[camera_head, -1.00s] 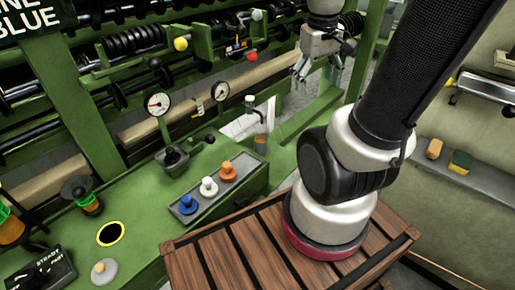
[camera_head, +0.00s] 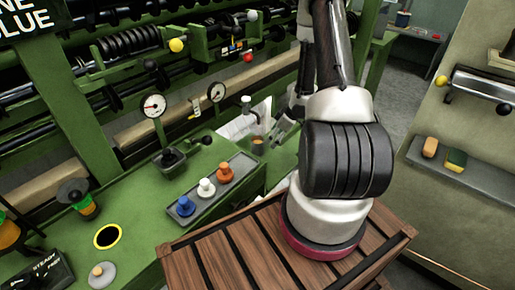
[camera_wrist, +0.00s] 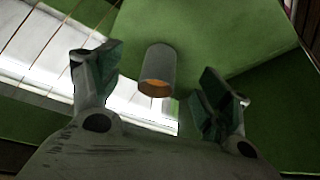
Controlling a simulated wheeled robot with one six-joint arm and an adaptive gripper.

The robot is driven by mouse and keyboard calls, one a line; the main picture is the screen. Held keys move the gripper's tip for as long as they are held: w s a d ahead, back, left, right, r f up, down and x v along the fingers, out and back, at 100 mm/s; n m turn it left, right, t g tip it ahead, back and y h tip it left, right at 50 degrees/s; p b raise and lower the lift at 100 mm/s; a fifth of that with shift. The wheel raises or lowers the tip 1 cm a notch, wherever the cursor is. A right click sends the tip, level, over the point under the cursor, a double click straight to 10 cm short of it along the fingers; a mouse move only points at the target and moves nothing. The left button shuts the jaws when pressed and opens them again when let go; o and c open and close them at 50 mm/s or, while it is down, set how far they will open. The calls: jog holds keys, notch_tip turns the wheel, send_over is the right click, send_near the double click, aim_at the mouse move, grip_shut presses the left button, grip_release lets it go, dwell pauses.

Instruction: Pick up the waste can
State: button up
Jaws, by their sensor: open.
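A small grey cylinder with an orange end, which looks like the waste can (camera_wrist: 157,68), lies between and beyond my fingertips in the wrist view, over a green surface. In the head view a small orange-brown can (camera_head: 258,146) stands at the far end of the green bench, beside a white sheet. My gripper (camera_head: 280,131) is just to its right and partly hidden by my arm. In the wrist view my gripper (camera_wrist: 156,85) has its two fingers spread, with nothing held between them. I cannot tell how deep the can is between them.
A grey tap-like fitting (camera_head: 247,107) stands close to the can. A tray (camera_head: 190,215) with blue, white and orange knobs, a black lever (camera_head: 173,157) and two dial gauges (camera_head: 153,105) are to the left. A slatted wooden crate top (camera_head: 225,255) lies in front.

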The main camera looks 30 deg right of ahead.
aim_at(258, 146)
jog(key=shift+n+t+y, duration=0.3)
jog(key=shift+t+y, duration=0.1)
jog(key=shift+y, duration=0.1)
jog(key=w+a+f, duration=0.4)
jog(key=f, duration=0.1)
jog(key=shift+w+a+f, duration=0.35)
jog(key=shift+a, duration=0.05)
jog(key=shift+r, duration=0.15)
jog(key=c, duration=1.5)
